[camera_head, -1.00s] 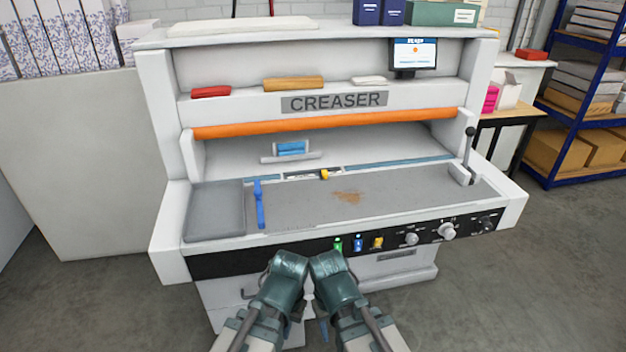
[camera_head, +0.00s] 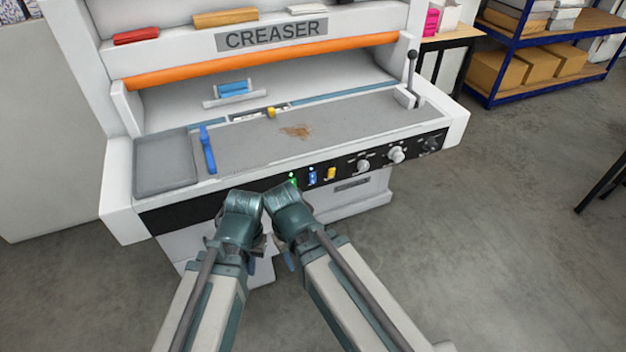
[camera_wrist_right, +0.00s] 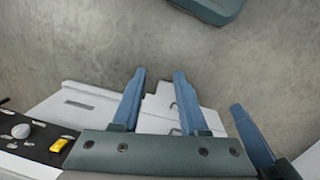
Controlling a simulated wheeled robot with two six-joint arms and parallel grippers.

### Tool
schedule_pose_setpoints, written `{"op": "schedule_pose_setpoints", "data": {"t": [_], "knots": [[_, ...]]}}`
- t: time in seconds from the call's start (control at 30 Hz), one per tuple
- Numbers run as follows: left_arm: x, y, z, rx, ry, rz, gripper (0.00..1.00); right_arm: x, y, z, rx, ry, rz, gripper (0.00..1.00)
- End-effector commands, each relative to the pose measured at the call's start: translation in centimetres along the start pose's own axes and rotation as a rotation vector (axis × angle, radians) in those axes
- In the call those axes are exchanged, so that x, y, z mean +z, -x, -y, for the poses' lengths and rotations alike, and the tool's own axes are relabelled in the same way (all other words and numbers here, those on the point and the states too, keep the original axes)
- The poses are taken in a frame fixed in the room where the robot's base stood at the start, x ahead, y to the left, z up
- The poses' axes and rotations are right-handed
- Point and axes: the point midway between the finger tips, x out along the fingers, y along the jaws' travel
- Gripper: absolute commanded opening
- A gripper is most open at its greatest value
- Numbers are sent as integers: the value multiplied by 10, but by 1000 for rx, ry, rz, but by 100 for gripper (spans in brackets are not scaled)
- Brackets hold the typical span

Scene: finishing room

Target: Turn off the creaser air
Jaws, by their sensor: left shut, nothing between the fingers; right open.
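The creaser (camera_head: 275,34) is a white machine with a grey bed and a black front control strip. On the strip are a green switch (camera_head: 293,182), a blue switch (camera_head: 312,177), a yellow switch (camera_head: 332,173) and several grey knobs (camera_head: 396,155). Their small labels are unreadable, so I cannot tell which is the air. My left gripper (camera_head: 256,246) is shut and empty, below the strip and left of the switches, partly hidden by its wrist. My right gripper (camera_wrist_right: 160,100) is open and empty; the yellow switch also shows in the right wrist view (camera_wrist_right: 59,145).
A lever (camera_head: 411,75) stands at the bed's right end. A blue handle (camera_head: 208,150) lies on the bed's left part. A blue shelf rack (camera_head: 490,97) with boxes stands at the back right. The grey floor (camera_head: 470,260) to the right is mostly clear.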

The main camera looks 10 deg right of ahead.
Motion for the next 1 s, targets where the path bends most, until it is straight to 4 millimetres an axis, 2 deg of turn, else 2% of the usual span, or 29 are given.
{"op": "schedule_pose_setpoints", "data": {"t": [0.03,0.13,0.2,0.23,0.4,0.6,0.8,1.0], "knots": [[0,0,0,0,0,0,0,-2,-1,-1,-3,-13,-5,32],[0,-3,0,0,0,0,0,-12,-4,-7,-24,-96,-41,14],[0,-6,-1,0,0,0,0,-26,-7,-16,-52,-214,-88,1],[0,-7,-1,0,0,0,0,-33,-8,-21,-70,-278,-114,0],[-1,-15,-2,0,0,0,0,-80,-10,-63,-210,-724,-280,0],[-1,-23,-2,0,0,0,0,-122,-2,-123,-410,-1213,-445,0],[-2,-28,-3,0,0,0,0,-141,9,-171,-574,-1530,-544,0],[-2,-29,-3,0,0,0,0,-146,15,-190,-647,-1650,-580,0]]}}
